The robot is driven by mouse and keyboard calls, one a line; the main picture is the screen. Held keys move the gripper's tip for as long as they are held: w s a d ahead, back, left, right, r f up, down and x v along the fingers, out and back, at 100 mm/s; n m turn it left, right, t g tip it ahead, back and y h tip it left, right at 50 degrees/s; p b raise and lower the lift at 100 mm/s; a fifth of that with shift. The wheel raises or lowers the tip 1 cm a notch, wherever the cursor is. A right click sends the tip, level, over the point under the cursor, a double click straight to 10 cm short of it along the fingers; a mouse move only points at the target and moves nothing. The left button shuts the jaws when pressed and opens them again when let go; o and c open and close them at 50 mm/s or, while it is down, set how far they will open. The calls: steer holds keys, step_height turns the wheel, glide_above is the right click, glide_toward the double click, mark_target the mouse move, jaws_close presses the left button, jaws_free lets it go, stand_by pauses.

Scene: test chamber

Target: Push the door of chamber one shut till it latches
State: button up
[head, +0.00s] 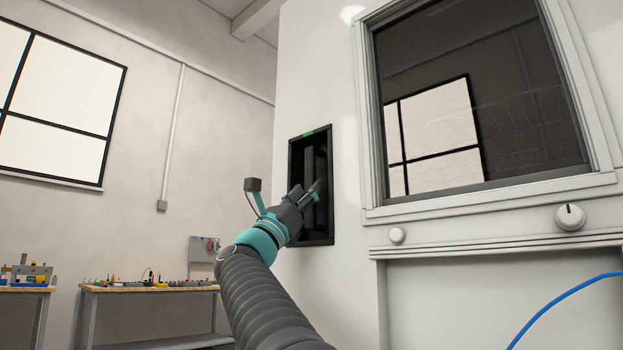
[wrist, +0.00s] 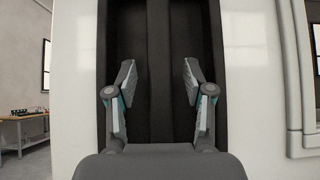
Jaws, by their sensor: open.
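A tall black-framed recess (head: 311,150) with a small green mark on its top edge is set in the white wall. In the wrist view the dark recess (wrist: 125,30) fills the middle, with a vertical dark bar (wrist: 159,30) inside it. My gripper (head: 316,189) is in front of the recess, its fingers overlapping it in the head view. In the wrist view its fingers (wrist: 157,70) are spread to either side of the bar, with nothing between them; I cannot tell the depth or any contact. No label names chamber one, and I cannot tell how its door stands.
A large framed dark glass pane (head: 490,100) is to the right, with a round knob (head: 570,217) and a smaller knob (head: 397,235) below. A blue cable (head: 560,301) hangs at lower right. A workbench (head: 150,289) with small items stands along the back wall at left.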

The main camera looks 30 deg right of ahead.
steer(key=shift+p+x, duration=0.3)
steer(key=shift+x, duration=0.85)
jaws_close()
